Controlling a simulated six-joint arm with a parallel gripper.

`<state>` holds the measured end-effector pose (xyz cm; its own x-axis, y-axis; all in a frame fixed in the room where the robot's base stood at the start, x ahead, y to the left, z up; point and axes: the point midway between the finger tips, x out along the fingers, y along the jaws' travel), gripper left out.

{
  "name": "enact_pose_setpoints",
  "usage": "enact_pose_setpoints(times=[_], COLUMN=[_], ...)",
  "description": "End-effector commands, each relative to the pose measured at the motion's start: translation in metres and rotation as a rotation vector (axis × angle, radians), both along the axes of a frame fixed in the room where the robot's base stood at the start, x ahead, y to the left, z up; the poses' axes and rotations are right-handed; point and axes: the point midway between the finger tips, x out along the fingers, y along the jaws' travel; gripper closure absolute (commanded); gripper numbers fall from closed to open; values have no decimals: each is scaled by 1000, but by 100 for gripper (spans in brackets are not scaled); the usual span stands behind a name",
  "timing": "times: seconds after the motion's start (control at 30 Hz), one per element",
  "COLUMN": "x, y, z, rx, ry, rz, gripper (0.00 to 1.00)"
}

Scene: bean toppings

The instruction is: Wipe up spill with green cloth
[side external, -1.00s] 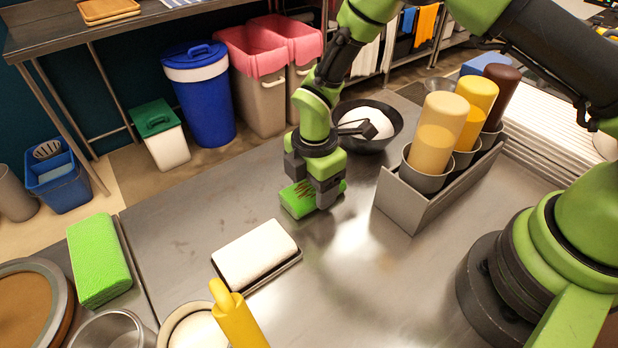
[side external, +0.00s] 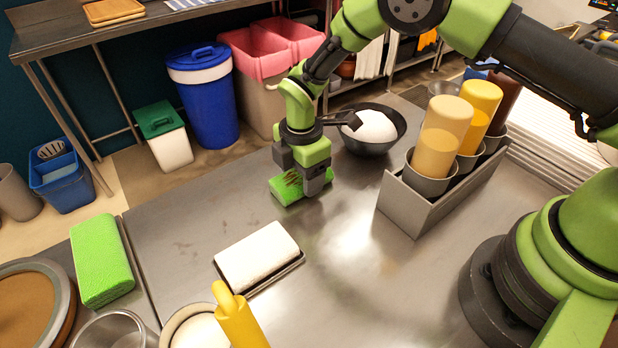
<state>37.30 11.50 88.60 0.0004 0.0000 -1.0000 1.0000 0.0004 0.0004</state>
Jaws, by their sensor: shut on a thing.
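A green cloth (side external: 283,191) lies flat on the steel table between the dark fingers of my gripper (side external: 301,180). My gripper is shut on it, pointing down, with the cloth at table level. Brown streaks show on the top of this cloth. A second, larger green cloth (side external: 101,260) lies apart at the left edge of the table. Faint dark specks (side external: 185,247) show on the steel table left of the white block; I cannot tell if they are the spill. The surface directly under the held cloth is hidden.
A white block on a dark tray (side external: 258,256) lies in front of my gripper. A dark bowl with white contents (side external: 372,145) stands close behind to the right. A rack (side external: 420,212) of sauce bottles stands right. A yellow bottle (side external: 238,320) is at the front. The table's left-middle is clear.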

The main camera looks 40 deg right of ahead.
Motion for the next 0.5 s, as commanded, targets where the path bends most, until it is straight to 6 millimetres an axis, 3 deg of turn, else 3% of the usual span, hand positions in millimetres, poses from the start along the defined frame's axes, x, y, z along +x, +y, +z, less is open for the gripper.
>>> enact_pose_setpoints(times=[0.5], x=[6], y=[-1], z=[0], rx=[-1], ry=[2], rz=[1], gripper=[60])
